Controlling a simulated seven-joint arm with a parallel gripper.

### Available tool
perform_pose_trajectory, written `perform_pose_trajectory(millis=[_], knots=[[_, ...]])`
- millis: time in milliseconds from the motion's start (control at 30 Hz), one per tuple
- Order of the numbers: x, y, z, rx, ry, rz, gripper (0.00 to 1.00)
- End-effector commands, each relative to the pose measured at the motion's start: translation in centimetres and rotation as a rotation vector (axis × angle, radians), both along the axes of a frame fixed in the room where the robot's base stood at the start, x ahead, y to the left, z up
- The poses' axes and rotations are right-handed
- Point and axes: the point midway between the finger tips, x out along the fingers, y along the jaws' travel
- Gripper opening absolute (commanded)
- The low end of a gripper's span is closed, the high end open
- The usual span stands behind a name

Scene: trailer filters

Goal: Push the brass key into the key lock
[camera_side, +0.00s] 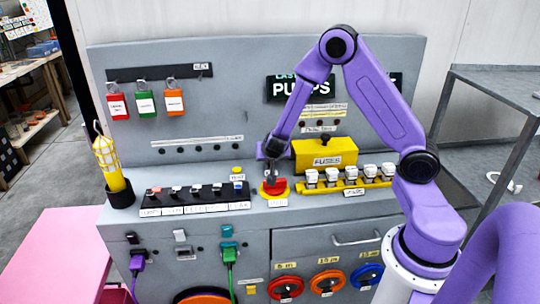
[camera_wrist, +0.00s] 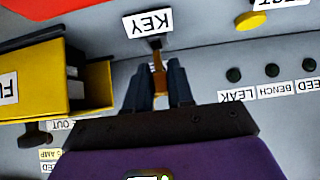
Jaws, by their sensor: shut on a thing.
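My gripper (camera_wrist: 161,78) is shut on the brass key (camera_wrist: 159,76), seen between the dark fingertips in the wrist view. The key points up the picture at a small dark part, which looks like the key lock (camera_wrist: 154,43), just by the white KEY label (camera_wrist: 149,23). I cannot tell whether the key's tip is inside the lock or only close to it. In the side view my gripper (camera_side: 270,160) is low over the console deck, behind the red button (camera_side: 273,187). The key and lock cannot be made out there.
The yellow FUSES box (camera_side: 324,154) stands close to the right of my gripper, with a row of white-topped fuses (camera_side: 348,176) in front. A black switch strip (camera_side: 194,198) and a yellow button (camera_side: 237,170) lie to the left. The grey back panel (camera_side: 240,105) rises behind.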

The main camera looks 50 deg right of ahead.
Motion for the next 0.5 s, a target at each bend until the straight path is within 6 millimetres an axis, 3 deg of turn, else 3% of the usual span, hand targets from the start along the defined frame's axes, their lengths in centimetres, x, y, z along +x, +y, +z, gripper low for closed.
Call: perform_pose_trajectory(millis=[500], knots=[[0.03, -0.02, -1.10, -0.001, -0.001, 0.000, 0.00]])
